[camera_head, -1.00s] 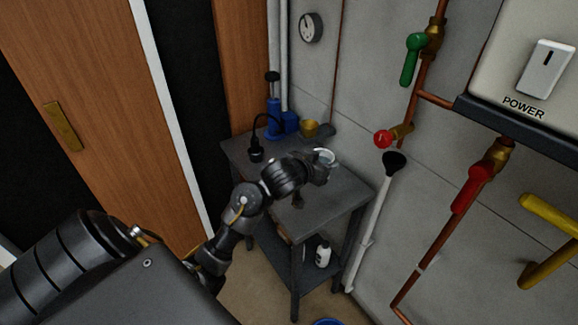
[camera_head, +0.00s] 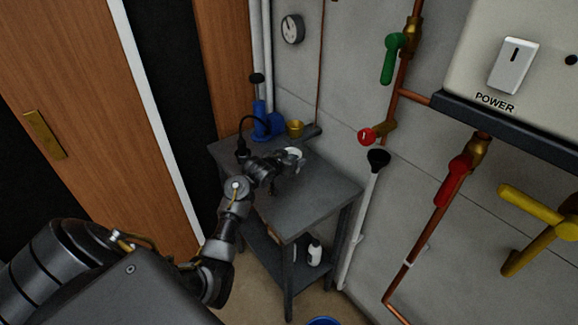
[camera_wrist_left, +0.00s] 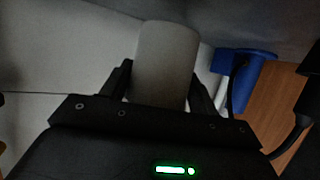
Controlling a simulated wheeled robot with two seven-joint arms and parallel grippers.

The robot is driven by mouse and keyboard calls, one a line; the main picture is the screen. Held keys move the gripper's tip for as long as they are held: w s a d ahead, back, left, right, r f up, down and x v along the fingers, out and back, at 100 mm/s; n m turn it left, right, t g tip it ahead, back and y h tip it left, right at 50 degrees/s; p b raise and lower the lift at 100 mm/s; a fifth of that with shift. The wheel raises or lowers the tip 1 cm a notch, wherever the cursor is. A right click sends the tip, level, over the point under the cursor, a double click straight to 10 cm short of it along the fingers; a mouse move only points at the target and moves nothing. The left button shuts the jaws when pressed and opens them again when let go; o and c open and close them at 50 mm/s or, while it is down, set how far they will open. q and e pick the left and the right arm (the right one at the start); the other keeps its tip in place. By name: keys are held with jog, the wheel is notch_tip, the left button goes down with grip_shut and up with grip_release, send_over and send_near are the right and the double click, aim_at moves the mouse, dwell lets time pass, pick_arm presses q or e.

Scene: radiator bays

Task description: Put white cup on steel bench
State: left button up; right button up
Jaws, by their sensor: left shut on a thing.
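The white cup (camera_wrist_left: 165,62) is between the two fingers of my left gripper (camera_wrist_left: 160,88) in the left wrist view. The gripper is shut on it. In the head view my left gripper (camera_head: 293,164) is over the back part of the grey steel bench (camera_head: 315,194), and only a pale bit of the cup (camera_head: 293,152) shows at its tip. I cannot tell whether the cup touches the bench top. My right gripper is not in view.
A blue pump-like tool (camera_head: 264,122), a black lamp-like item (camera_head: 242,148) and a brass cup (camera_head: 295,127) stand at the bench's back. A white bottle (camera_head: 314,252) is on the lower shelf. A plunger (camera_head: 377,162) stands right of the bench. The bench's front right is clear.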

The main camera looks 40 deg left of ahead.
pick_arm(q)
jog(key=shift+w+a+f, duration=0.15)
jog(key=shift+a, duration=0.05)
jog(key=shift+a+f, duration=0.15)
jog(key=shift+f, duration=0.05)
notch_tip(320, 180, down, 3)
jog(key=shift+w+p, duration=0.1)
jog(key=shift+p, duration=0.45)
jog(key=shift+f, duration=0.1)
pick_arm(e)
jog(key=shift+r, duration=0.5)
pick_arm(q)
jog(key=shift+f, duration=0.1)
jog(key=shift+f, duration=0.1)
jog(key=o, duration=1.1)
jog(key=shift+c, duration=0.2)
